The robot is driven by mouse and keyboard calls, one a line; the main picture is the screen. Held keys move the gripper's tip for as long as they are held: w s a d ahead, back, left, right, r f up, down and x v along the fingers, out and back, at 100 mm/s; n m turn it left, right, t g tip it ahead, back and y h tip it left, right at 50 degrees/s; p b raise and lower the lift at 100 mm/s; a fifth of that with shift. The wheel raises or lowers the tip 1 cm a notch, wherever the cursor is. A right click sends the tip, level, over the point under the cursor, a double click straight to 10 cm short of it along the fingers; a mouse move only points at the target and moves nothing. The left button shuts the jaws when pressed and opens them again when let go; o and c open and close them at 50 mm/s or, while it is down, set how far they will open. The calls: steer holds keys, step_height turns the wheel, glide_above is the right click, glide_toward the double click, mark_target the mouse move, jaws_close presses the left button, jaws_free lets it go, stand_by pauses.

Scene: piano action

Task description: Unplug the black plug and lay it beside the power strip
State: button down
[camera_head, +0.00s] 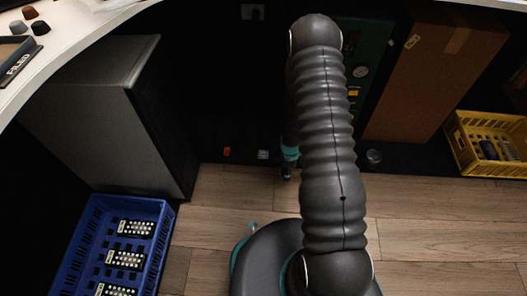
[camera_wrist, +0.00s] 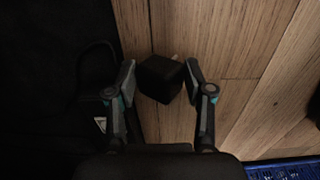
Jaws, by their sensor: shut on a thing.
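In the wrist view, my gripper (camera_wrist: 160,74) has its two fingers on either side of the black plug (camera_wrist: 161,80), a dark block. A small pale bit shows just beyond the plug, and wooden floor shows around it. In the head view, my gripper (camera_head: 288,168) points down near the floor, partly hidden behind my arm; the plug cannot be made out there. An orange switch (camera_head: 227,151) and a pale socket (camera_head: 263,154) show to its left on a dark base, likely the power strip, whose outline is lost in shadow.
A blue crate (camera_head: 168,207) with several devices stands at lower left, before a grey cabinet (camera_head: 90,95). A cardboard box (camera_head: 440,75) and a yellow crate (camera_head: 458,145) stand at right. A small round metal object (camera_head: 374,156) lies near the box. Wooden floor (camera_head: 225,195) is clear in front.

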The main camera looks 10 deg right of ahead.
steer(key=shift+f, duration=0.8)
stand_by(0.6)
steer(key=shift+c, duration=1.8)
jaws_free()
steer(key=shift+r, duration=0.1)
step_height(320, 180, up, 12)
steer(key=shift+f, duration=0.1)
